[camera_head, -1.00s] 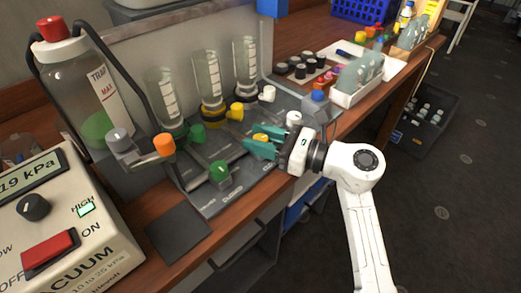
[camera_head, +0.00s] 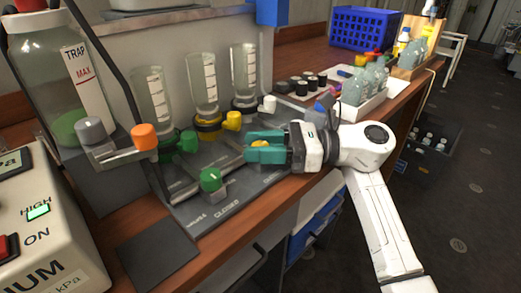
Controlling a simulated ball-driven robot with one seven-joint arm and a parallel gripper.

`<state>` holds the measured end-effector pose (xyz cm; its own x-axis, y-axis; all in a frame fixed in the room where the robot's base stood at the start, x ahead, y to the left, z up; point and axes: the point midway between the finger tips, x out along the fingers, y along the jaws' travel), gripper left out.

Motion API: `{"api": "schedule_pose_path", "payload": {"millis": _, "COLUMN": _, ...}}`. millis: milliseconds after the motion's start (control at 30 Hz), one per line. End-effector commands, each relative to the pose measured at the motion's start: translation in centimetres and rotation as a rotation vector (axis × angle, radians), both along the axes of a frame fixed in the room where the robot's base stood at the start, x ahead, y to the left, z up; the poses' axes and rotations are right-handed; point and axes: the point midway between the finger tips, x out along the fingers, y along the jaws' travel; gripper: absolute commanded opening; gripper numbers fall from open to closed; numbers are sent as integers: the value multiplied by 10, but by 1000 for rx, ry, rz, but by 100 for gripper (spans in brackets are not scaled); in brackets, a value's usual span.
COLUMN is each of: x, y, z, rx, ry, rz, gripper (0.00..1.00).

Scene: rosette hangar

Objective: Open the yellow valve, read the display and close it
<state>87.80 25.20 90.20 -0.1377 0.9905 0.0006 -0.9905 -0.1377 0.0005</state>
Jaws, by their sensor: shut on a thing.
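My gripper (camera_head: 262,147) has teal fingers and reaches in from the right over the grey valve plate. It is shut on the front yellow valve (camera_head: 260,143), of which only a little yellow shows between the fingers. Another yellow knob (camera_head: 232,121) sits behind it at the foot of the middle cylinder (camera_head: 203,85). The display (camera_head: 10,162) on the vacuum unit is cut off by the left edge; only "Pa" shows and its number is out of view.
A front green valve (camera_head: 210,180) and a back green knob (camera_head: 188,141) stand left of my gripper. An orange knob (camera_head: 145,137) is by the trap bottle (camera_head: 50,85). A white knob (camera_head: 268,104) is behind. A rack of bottles (camera_head: 360,100) stands right.

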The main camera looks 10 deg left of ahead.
Motion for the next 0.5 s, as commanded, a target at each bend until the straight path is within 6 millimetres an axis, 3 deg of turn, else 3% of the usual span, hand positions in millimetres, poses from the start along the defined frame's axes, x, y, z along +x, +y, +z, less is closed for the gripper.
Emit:
{"api": "schedule_pose_path", "payload": {"millis": 267, "x": 0, "y": 0, "z": -1, "rx": -2, "ry": 2, "rz": 0, "gripper": 10}}
{"api": "schedule_pose_path", "payload": {"millis": 300, "x": 0, "y": 0, "z": -1, "rx": -2, "ry": 2, "rz": 0, "gripper": 41}}
{"api": "schedule_pose_path", "payload": {"millis": 500, "x": 0, "y": 0, "z": -1, "rx": -1, "ry": 1, "rz": 0, "gripper": 59}}
